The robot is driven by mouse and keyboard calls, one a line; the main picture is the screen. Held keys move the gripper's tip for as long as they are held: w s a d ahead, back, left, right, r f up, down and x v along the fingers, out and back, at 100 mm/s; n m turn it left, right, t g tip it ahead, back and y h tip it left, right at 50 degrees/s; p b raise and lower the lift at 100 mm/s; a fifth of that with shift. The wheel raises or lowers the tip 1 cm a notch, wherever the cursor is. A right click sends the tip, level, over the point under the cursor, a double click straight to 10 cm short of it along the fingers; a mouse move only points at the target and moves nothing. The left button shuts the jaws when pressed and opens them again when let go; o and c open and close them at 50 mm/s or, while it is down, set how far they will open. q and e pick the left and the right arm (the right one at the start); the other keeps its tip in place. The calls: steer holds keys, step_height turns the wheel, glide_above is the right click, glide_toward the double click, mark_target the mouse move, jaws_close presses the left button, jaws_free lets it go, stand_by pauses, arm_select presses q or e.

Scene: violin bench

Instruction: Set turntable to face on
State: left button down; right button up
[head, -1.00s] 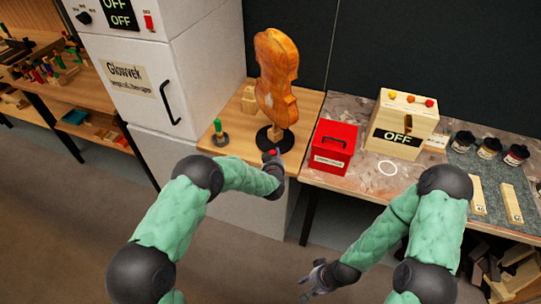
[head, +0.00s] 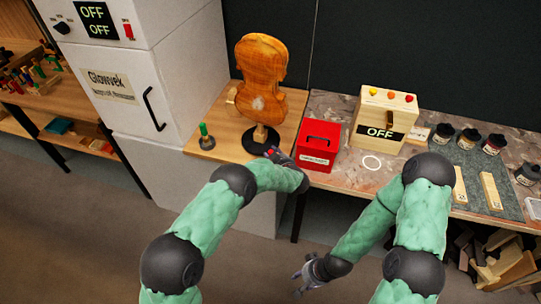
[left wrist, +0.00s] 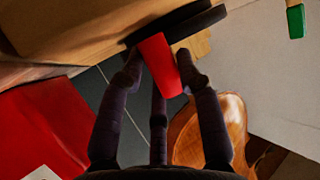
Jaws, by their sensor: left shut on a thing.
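The violin body (head: 262,75) stands upright on the black turntable (head: 250,145) on the wooden bench. Its broad face with a pale patch is turned mostly toward the head camera. My left gripper (head: 273,153) is at the turntable's front edge. In the left wrist view its fingers (left wrist: 160,80) are shut on the red handle (left wrist: 158,62), which sticks out from the black disc (left wrist: 195,24). Part of the violin (left wrist: 232,112) shows behind the fingers. My right gripper (head: 303,278) hangs empty and open, low in front of the bench.
A red box (head: 318,145) stands right of the turntable, near my left gripper. A green-handled tool (head: 205,137) stands to its left, beside the white cabinet (head: 125,85). A wooden box reading OFF (head: 384,115) and several dark jars stand farther right.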

arm_select(q)
steer(key=shift+w+d+r, duration=0.15)
steer(key=shift+w+r, duration=0.1)
steer(key=shift+w, duration=0.1)
stand_by(0.4)
steer(key=c, duration=0.9)
jaws_free()
steer(key=shift+f, duration=0.1)
steer(key=shift+o, duration=0.3)
steer(key=shift+f, duration=0.1)
steer(key=v, duration=1.2)
